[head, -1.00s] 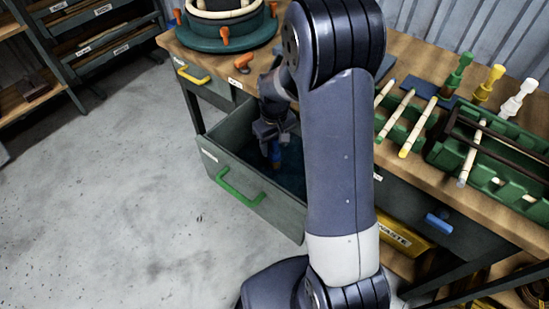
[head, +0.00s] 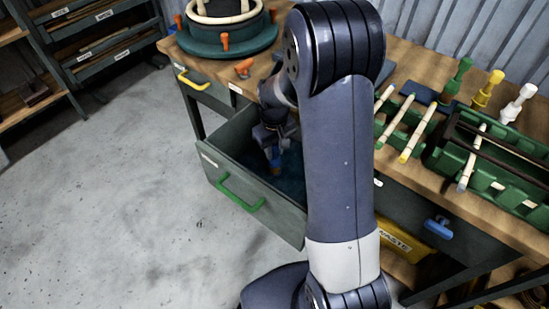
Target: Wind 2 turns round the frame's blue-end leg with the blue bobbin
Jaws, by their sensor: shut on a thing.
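My gripper (head: 273,152) is inside the open drawer with the green handle, partly hidden by my own arm. It points down and is shut on a small blue thing (head: 275,169), which looks like the blue bobbin. Its lower end is close to the drawer floor; I cannot tell if it touches. Pale rods with coloured ends, such as one with a yellow end (head: 418,136), lie across a green rack (head: 480,172) on the bench at the right. I cannot pick out the frame's blue-end leg.
The open drawer (head: 243,184) has walls around my gripper. Green (head: 456,80), yellow (head: 487,90) and white (head: 518,104) bobbins stand on the bench. A round green fixture (head: 222,38) with orange clamps is at the back left. The floor at left is clear.

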